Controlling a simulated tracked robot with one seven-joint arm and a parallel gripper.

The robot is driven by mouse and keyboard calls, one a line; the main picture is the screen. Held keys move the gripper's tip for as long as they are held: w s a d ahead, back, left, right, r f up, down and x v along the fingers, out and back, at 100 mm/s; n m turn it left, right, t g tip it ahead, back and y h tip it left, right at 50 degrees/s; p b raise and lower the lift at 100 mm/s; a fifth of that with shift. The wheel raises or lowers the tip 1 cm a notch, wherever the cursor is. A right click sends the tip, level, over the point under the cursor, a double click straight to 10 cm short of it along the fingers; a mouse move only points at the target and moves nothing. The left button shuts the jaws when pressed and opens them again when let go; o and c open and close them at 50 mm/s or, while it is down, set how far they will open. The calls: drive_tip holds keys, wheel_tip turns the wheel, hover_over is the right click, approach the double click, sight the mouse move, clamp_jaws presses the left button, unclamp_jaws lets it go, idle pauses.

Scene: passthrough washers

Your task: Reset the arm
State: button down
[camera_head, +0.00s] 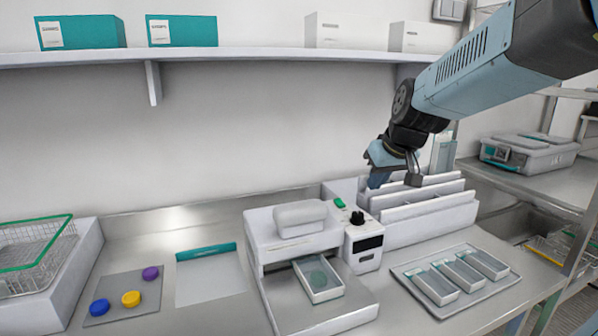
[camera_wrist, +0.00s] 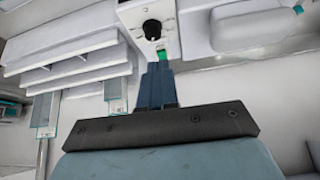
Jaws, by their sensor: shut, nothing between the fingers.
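My arm reaches in from the upper right of the head view, and my gripper (camera_head: 378,182) hangs in the air above the white machine's control box and beside the upright slotted rack. In the wrist view my gripper (camera_wrist: 158,70) shows as two dark blue fingers together, with nothing between them. Beyond the fingertips in that view are the white control box (camera_wrist: 149,22) with its black knob and a small green button. In the head view the control box (camera_head: 365,242) stands just below the gripper, which appears apart from it.
The white slotted rack (camera_head: 430,212) stands close to my gripper. A tray (camera_head: 482,297) with several small clear-lidded boxes lies at right. The shelf (camera_head: 250,54) with boxes runs above. At left are a green-rimmed wire basket (camera_head: 30,262) and a pad (camera_head: 120,306) with coloured caps.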

drive_tip(key=s+d+m+h, duration=0.1)
drive_tip(key=s+d+m, duration=0.2)
drive_tip(key=s, duration=1.6)
drive_tip(key=shift+s+d+f+g+h, duration=0.3)
drive_tip(key=shift+d+h, duration=0.1)
drive_tip(key=shift+d, duration=0.3)
